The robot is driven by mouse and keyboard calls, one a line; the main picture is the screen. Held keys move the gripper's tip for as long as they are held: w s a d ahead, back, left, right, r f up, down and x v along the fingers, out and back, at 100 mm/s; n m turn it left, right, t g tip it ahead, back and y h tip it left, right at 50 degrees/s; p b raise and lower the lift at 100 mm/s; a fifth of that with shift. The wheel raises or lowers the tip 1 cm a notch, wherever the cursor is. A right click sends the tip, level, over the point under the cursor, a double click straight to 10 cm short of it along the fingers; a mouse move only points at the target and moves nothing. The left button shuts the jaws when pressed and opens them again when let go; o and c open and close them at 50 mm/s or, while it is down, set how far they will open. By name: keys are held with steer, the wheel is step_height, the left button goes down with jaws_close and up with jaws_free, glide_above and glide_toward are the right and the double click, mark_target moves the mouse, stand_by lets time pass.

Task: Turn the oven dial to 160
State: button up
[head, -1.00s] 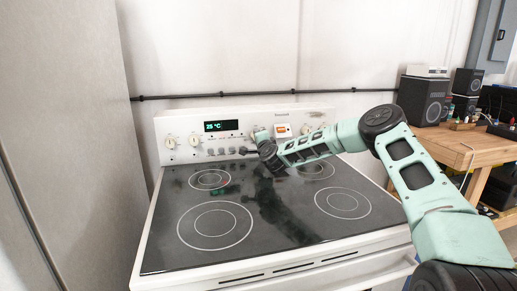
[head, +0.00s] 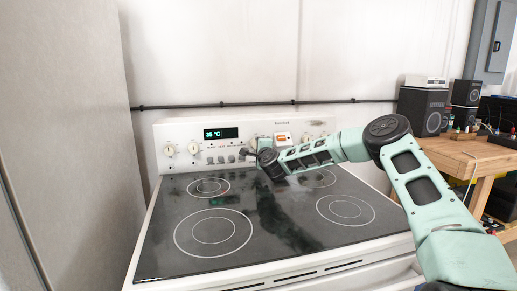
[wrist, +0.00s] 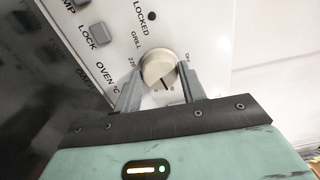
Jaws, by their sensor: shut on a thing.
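The oven dial (wrist: 158,68) is a round cream knob on the white control panel, seen in the wrist view beside the words OVEN °C, GRILL and 220. My gripper (wrist: 158,90) is shut on it, one grey finger on each side. In the head view my gripper (head: 256,152) is at the panel, and my arm hides most of the dial. The green display (head: 221,134) on the panel reads 35 °C.
The black glass cooktop (head: 270,225) with ringed burners lies below my arm and is clear. Other knobs (head: 169,149) and an orange-lit switch (head: 282,138) are on the panel. A wooden bench (head: 460,155) with speakers stands at the right.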

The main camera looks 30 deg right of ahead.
steer(key=o, duration=1)
steer(key=shift+d, duration=0.15)
steer(key=b+v, duration=0.2)
steer(key=v, duration=1.5)
steer(key=shift+s+r, duration=0.1)
steer(key=shift+s, duration=0.1)
